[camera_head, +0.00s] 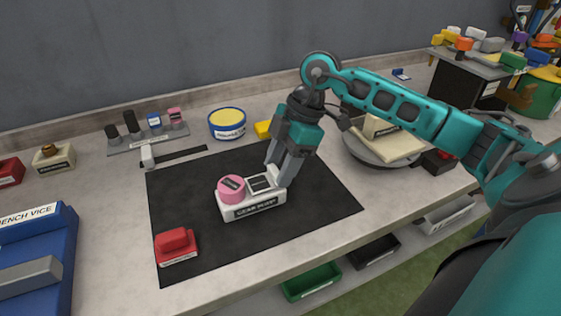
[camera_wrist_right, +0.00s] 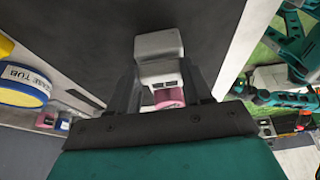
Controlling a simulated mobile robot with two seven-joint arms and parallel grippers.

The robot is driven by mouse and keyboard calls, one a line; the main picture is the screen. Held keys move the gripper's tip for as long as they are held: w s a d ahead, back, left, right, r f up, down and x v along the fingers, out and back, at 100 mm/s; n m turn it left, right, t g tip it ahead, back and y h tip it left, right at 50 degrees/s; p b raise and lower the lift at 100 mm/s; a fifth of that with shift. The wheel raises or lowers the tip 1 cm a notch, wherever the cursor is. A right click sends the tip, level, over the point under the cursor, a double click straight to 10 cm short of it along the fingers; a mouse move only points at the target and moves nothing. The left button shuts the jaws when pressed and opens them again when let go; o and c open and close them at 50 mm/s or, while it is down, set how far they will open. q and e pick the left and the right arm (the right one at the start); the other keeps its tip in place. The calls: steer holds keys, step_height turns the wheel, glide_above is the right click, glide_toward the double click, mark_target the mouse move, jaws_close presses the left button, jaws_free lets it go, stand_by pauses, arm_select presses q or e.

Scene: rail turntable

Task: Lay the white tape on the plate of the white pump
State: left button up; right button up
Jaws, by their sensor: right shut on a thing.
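The white pump (camera_head: 250,209) stands on the black mat, with a label on its front face. A pink labelled cylinder (camera_head: 231,189) rises from its left end, and pink shows between the fingers in the right wrist view (camera_wrist_right: 168,97). My right gripper (camera_head: 279,179) reaches down at the pump's right end. It is shut on a small white piece with dark markings, which I take as the white tape (camera_head: 262,183), at the pump's plate. The fingers partly hide the contact, so I cannot tell whether it rests on the plate.
A red block (camera_head: 176,246) sits at the mat's front left corner. A blue vice (camera_head: 38,262) stands at left. A yellow-topped tub (camera_head: 227,123) and a small yellow block (camera_head: 263,130) are behind the mat. A round grey dish (camera_head: 362,153) is at right. The mat's right part is clear.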

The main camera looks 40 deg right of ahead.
steer(key=shift+f, duration=0.35)
stand_by(0.4)
steer(key=o, duration=1.1)
steer(key=shift+c, duration=0.2)
steer(key=shift+r, duration=0.1)
steer(key=v, duration=1.2)
steer(key=shift+d+r+p, duration=0.15)
steer(key=shift+r+p, duration=0.15)
steer(key=shift+p, duration=0.15)
steer(key=shift+s, duration=0.15)
